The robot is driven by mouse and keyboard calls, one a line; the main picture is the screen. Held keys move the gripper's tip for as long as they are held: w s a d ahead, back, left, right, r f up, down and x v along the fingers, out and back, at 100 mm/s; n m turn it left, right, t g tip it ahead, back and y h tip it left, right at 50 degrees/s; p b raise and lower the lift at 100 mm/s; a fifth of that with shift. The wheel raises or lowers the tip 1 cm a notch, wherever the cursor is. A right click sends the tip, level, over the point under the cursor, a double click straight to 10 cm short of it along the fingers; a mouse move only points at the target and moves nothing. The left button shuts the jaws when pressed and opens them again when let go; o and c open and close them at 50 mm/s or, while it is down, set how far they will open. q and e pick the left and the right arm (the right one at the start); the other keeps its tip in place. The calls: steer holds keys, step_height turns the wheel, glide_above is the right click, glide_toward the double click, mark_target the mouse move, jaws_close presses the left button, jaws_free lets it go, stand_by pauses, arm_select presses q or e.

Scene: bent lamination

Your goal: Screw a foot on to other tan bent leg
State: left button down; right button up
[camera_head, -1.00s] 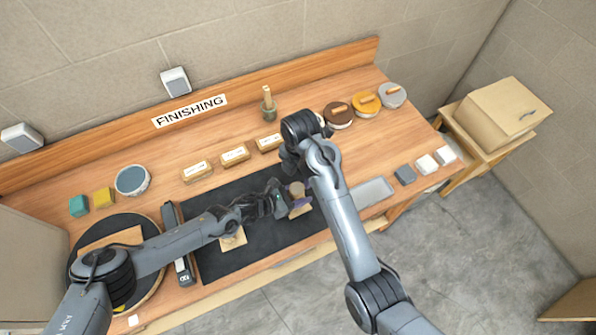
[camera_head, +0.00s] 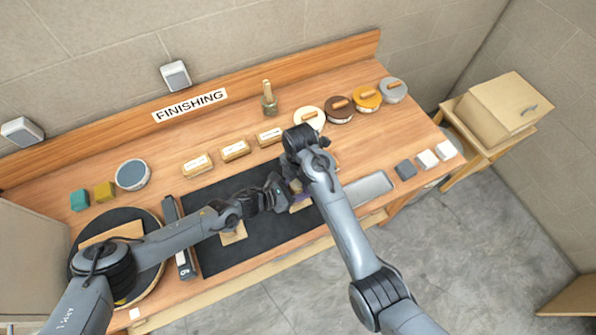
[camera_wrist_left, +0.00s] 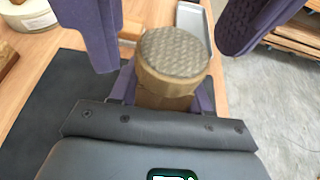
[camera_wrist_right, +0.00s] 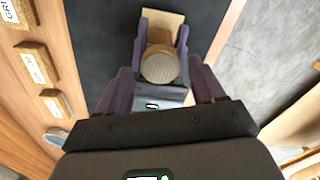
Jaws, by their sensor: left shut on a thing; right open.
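My left gripper (camera_wrist_left: 168,98) is shut on a tan bent leg (camera_wrist_right: 165,20), held over the black mat (camera_head: 262,238). A round foot (camera_wrist_left: 175,52) with a grey-tan textured pad sits at the leg's upturned end; its seating is hidden. The pad also shows in the right wrist view (camera_wrist_right: 158,67). My right gripper (camera_wrist_right: 163,88) is open above the foot, its fingers spread wide to either side and apart from it. In the head view my right arm covers the foot. Another tan piece (camera_head: 233,234) lies on the mat.
Several labelled blocks (camera_head: 235,149) stand behind the mat. Round lidded tins (camera_head: 366,99) line the back right. A grey tray (camera_head: 369,188) lies to the right of the mat. A round turntable (camera_head: 150,222) and a dark bar tool (camera_head: 176,218) are at left.

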steer(key=shift+f, duration=0.75)
steer(key=c, duration=1.1)
steer(key=m, duration=1)
steer(key=o, duration=1.2)
steer(key=shift+r, duration=0.1)
